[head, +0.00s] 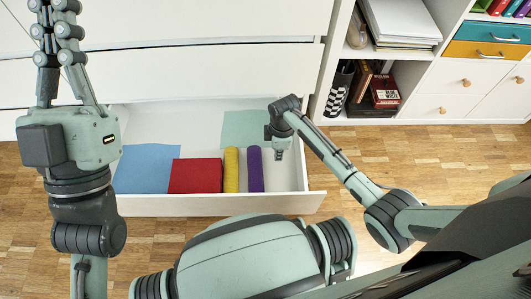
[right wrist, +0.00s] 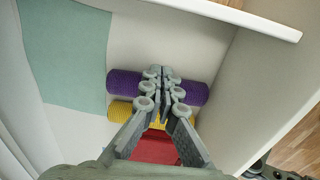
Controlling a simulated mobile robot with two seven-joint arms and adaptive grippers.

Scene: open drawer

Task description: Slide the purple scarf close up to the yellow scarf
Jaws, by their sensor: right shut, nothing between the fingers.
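The purple scarf (head: 255,170) is a roll in the open white drawer, right of the rolled yellow scarf (head: 231,170). A narrow pale gap shows between them in the head view. In the right wrist view the purple scarf (right wrist: 123,83) lies beyond the yellow scarf (right wrist: 121,110); the fingers hide the middle of both. My right gripper (head: 279,154) points down into the drawer, just right of the purple scarf, shut and empty. Its fingertips (right wrist: 161,72) show in the right wrist view. My left gripper (head: 55,30) points up at the far left, clear of the drawer; its tips are partly cut off.
A folded red cloth (head: 195,176) lies left of the yellow scarf, a blue cloth (head: 147,168) farther left. A flat teal cloth (head: 245,128) lies behind. Bare drawer floor (head: 282,178) lies between the purple scarf and the right drawer wall (head: 303,165).

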